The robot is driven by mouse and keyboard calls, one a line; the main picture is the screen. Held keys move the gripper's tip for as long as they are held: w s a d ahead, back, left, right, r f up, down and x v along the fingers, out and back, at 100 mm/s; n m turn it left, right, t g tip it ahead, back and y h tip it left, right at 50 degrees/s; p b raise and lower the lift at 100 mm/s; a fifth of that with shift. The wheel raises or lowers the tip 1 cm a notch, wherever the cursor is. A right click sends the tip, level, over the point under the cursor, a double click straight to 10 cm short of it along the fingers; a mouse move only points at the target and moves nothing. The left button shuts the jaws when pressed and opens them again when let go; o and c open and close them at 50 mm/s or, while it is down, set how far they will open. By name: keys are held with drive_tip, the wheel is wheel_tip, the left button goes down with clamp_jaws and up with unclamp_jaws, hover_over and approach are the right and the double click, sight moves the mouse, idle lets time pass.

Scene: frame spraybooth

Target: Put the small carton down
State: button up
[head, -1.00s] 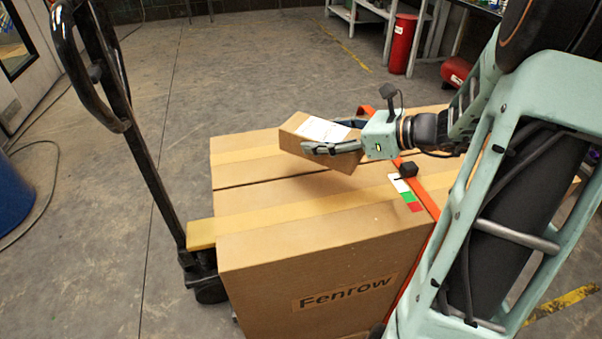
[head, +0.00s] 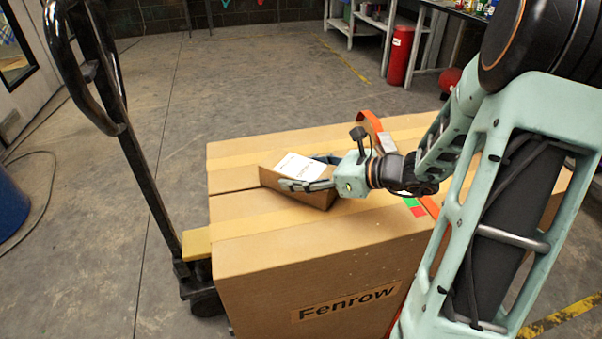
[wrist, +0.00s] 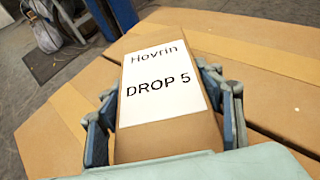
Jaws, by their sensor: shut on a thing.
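The small carton (head: 298,183) is brown with a white label on top. In the wrist view the label on the small carton (wrist: 165,140) reads "Hovrin DROP 5". My gripper (head: 312,176) is shut on it, with one finger on each side, as the wrist view of the gripper (wrist: 165,112) shows. The carton is at or just above the top of the large Fenrow box (head: 310,255), slightly tilted in the head view. I cannot tell whether its underside touches, as the lower edge is partly hidden.
The large taped boxes stand on a pallet jack with a black handle (head: 130,150) at the left. An orange strap (head: 370,124) crosses the load on the right. A red cylinder (head: 400,55) and shelving stand at the back. Box top around the carton is mostly clear.

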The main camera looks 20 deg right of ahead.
drive_tip(key=o, duration=1.6)
drive_tip(key=shift+f, duration=0.1)
drive_tip(key=shift+r, duration=0.2)
drive_tip(key=p+v, duration=0.2)
drive_tip(key=v, duration=1)
drive_tip(key=shift+f+p, duration=0.2)
drive_tip(key=shift+p, duration=0.2)
